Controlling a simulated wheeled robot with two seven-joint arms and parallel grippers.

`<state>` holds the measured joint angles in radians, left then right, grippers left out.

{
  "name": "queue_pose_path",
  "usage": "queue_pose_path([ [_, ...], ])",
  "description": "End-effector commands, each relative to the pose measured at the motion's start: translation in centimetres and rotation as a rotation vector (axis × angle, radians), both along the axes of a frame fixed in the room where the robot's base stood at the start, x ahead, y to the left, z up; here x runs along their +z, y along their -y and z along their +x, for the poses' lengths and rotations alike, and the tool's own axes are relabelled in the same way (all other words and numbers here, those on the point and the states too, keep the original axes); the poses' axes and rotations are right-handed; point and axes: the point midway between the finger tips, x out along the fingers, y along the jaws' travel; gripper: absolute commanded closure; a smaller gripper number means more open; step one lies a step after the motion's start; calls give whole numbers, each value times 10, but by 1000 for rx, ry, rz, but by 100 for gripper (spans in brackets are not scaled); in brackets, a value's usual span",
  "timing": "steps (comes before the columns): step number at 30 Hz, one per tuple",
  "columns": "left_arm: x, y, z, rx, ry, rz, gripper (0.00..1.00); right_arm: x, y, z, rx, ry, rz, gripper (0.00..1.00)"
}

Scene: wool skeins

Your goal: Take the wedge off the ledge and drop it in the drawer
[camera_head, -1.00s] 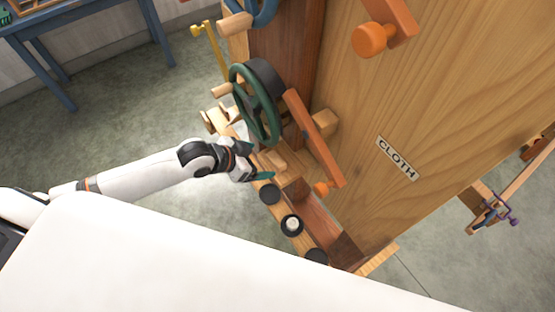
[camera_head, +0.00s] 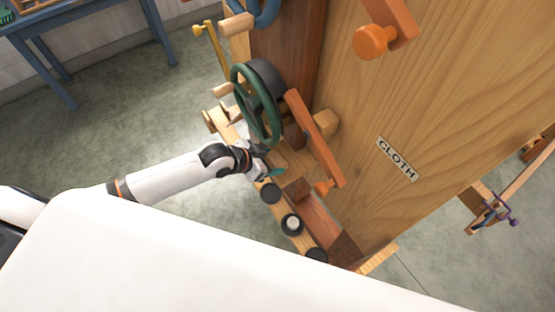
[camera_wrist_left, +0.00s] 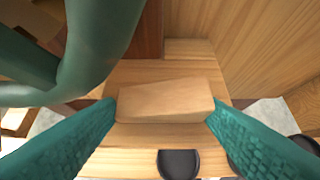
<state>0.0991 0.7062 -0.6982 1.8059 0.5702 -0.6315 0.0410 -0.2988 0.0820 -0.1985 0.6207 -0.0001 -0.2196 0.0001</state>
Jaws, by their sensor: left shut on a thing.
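The wedge (camera_wrist_left: 165,101) is a pale wooden block in the left wrist view, lying across between the two teal fingertips. My left gripper (camera_head: 268,162) is shut on it, with a finger at each end. It is over the pale ledge (camera_wrist_left: 150,135); I cannot tell whether the wedge still touches the wood. In the head view I cannot pick the wedge out from the wood around the fingers. What looks like the drawer (camera_head: 318,220) is an open reddish-brown box to the lower right of the gripper. My right gripper is out of view.
A green handwheel (camera_head: 241,88) stands close beside the gripper and fills the upper left of the wrist view. An orange lever (camera_head: 312,130) slants just to the right. Black round knobs (camera_head: 270,193) line the front edge. A tall wooden panel labelled CLOTH (camera_head: 397,158) rises behind.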

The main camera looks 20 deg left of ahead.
Motion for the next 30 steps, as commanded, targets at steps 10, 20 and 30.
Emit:
queue_pose_path([
  [10,6,-1,0,-1,1,0,59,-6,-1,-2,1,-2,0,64],
  [20,3,-38,-48,-1,-5,5,59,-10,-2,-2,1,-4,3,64],
  [30,5,-90,-116,-1,-7,4,59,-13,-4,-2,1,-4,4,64],
])
